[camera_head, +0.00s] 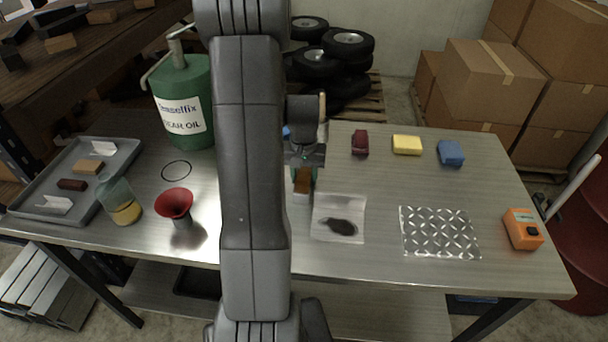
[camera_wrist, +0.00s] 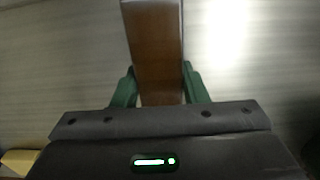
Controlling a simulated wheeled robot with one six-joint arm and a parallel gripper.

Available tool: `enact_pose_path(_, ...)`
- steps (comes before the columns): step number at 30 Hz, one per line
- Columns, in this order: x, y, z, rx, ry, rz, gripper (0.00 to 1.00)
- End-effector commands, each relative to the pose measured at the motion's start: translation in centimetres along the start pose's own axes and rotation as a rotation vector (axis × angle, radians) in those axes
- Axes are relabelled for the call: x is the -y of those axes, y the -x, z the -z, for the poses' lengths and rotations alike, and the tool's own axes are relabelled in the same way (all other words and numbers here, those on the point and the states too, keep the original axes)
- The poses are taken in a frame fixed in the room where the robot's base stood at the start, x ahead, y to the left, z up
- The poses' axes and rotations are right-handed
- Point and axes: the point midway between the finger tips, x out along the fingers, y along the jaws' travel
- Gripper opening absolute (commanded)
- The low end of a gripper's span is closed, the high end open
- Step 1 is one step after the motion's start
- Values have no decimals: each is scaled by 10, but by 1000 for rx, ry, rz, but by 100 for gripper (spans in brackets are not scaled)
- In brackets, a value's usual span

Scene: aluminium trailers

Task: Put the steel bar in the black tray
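My gripper (camera_head: 305,162) is over the middle of the metal table, partly hidden behind my arm. Its green fingers (camera_wrist: 158,88) are closed on both sides of a bar (camera_wrist: 156,48). The bar looks brown on its broad face, with pale metallic edges; it also shows below the gripper in the head view (camera_head: 303,181). I cannot tell whether it touches the table. A black tray (camera_head: 197,283) seems to lie on the shelf under the table, partly hidden by the tabletop and my arm.
A grey tray (camera_head: 22,203) with blocks and white brackets is at the left. A green oil can (camera_head: 185,92), red funnel (camera_head: 174,204) and beaker (camera_head: 122,203) stand near it. A clear bag (camera_head: 325,225), tread plate (camera_head: 440,232) and orange device (camera_head: 522,229) lie right of my arm.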

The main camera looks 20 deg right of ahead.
Motion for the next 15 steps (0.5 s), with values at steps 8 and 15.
enact_pose_path(8,0,0,0,0,0,0,62)
enact_pose_path(15,0,6,0,-2,0,0,62)
